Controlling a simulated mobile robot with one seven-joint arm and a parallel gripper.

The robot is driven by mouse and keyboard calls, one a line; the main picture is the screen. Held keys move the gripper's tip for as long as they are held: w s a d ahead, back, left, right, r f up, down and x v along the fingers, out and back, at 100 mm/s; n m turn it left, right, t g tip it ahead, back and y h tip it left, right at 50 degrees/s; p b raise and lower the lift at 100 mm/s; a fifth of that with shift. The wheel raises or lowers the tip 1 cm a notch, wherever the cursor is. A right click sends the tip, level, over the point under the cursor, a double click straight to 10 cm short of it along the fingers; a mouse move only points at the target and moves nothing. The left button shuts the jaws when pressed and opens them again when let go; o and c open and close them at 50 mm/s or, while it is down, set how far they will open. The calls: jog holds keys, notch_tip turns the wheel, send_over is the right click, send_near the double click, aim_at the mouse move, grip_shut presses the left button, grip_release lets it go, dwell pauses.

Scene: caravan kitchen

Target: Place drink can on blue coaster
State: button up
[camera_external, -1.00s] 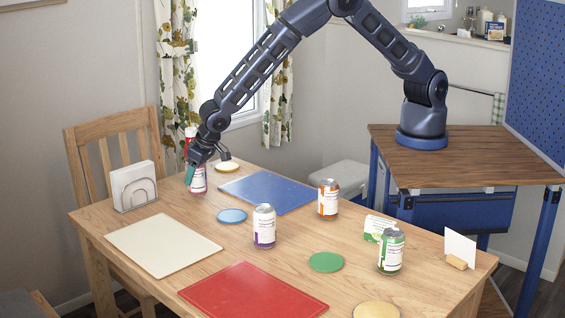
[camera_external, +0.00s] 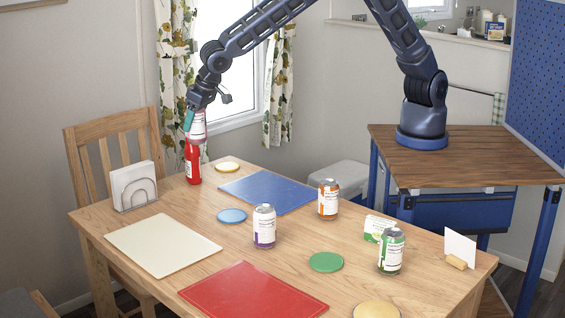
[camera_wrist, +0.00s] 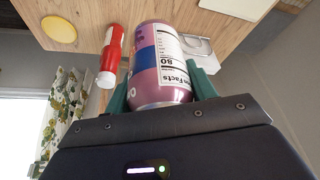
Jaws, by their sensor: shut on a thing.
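My gripper (camera_external: 195,117) is raised above the far left part of the table. Its teal fingers are shut on a pinkish drink can (camera_external: 198,127). In the wrist view, the can (camera_wrist: 160,62) with its nutrition label sits between the two fingers (camera_wrist: 160,85). The can is held above table height, behind or above a red bottle; the overlap hides the exact gap. The blue coaster (camera_external: 232,215) lies empty on the table, nearer the camera and to the right of my gripper.
A red bottle (camera_external: 192,162) stands below my gripper. Other cans are purple (camera_external: 264,228), orange (camera_external: 328,200) and green (camera_external: 391,252). A yellow coaster (camera_external: 227,166), blue mat (camera_external: 268,192), cream mat (camera_external: 163,244) and napkin holder (camera_external: 133,187) are nearby.

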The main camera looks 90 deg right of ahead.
jog(key=s+a+r, duration=0.1)
jog(key=s+a, duration=0.9)
send_over(230, 215)
notch_tip(230, 215, down, 20)
jog(key=shift+d, duration=0.1)
dwell(0.3)
jog(key=o, duration=1.2)
jog(key=shift+f, duration=0.1)
jog(key=v, duration=1.2)
